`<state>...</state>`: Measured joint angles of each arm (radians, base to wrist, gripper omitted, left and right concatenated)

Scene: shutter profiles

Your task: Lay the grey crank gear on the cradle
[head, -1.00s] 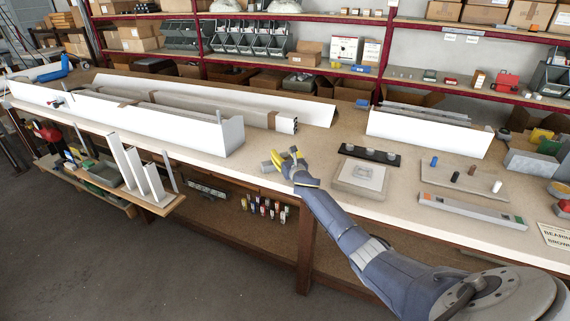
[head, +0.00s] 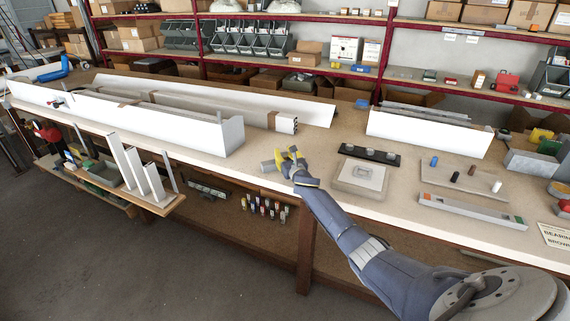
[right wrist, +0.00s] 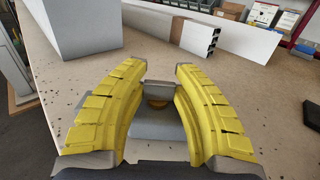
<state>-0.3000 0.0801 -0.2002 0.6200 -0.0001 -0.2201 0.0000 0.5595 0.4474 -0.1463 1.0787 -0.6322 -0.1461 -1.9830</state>
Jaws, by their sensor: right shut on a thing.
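My right gripper (head: 286,156) is at the front edge of the bench, left of its middle section. It is shut on the grey crank gear (head: 267,166), whose rounded grey end sticks out to the left of the fingers. In the right wrist view the gear (right wrist: 157,125) shows between the yellow fingers (right wrist: 160,68), as a grey body with a brownish round part and a small grey block. The fingers hide part of it. A pale square block (head: 347,184) with a raised grey piece lies right of the gripper; I cannot tell whether it is the cradle. My left gripper is not in view.
A long white-walled tray (head: 160,118) with profiles stands left and behind the gripper. A black bar (head: 370,154) with round spots lies behind the pale block. A grey level-like bar (head: 470,210) and small cylinders lie to the right.

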